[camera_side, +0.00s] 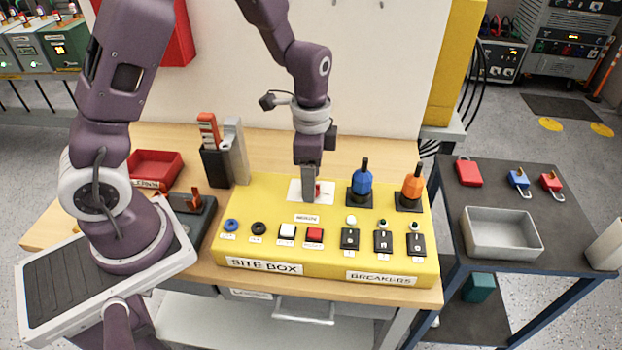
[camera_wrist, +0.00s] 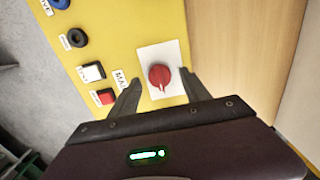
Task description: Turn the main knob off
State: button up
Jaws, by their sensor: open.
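The main knob (camera_wrist: 160,76) is a red rotary knob on a white square plate (camera_wrist: 172,55), beside a label that reads "MAIN" in the wrist view. Its pointer end aims toward my gripper in that view. My gripper (camera_wrist: 160,92) is open, with one finger on each side of the knob and visible gaps between; I cannot tell whether either finger touches it. In the side view my gripper (camera_side: 309,198) is over the plate on the yellow site box (camera_side: 330,262), and only a sliver of the red knob (camera_side: 318,189) shows behind the fingers.
A blue plug (camera_side: 361,186) and an orange plug (camera_side: 412,186) stand right of my gripper. Buttons and breakers (camera_side: 382,242) line the box front. A black holder with orange-handled tool (camera_side: 212,160) stands behind left. A cart (camera_side: 455,215) with padlocks and a grey bin stands right.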

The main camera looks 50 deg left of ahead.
jog(key=shift+f, duration=0.4)
jog(key=shift+c, duration=0.4)
grip_shut()
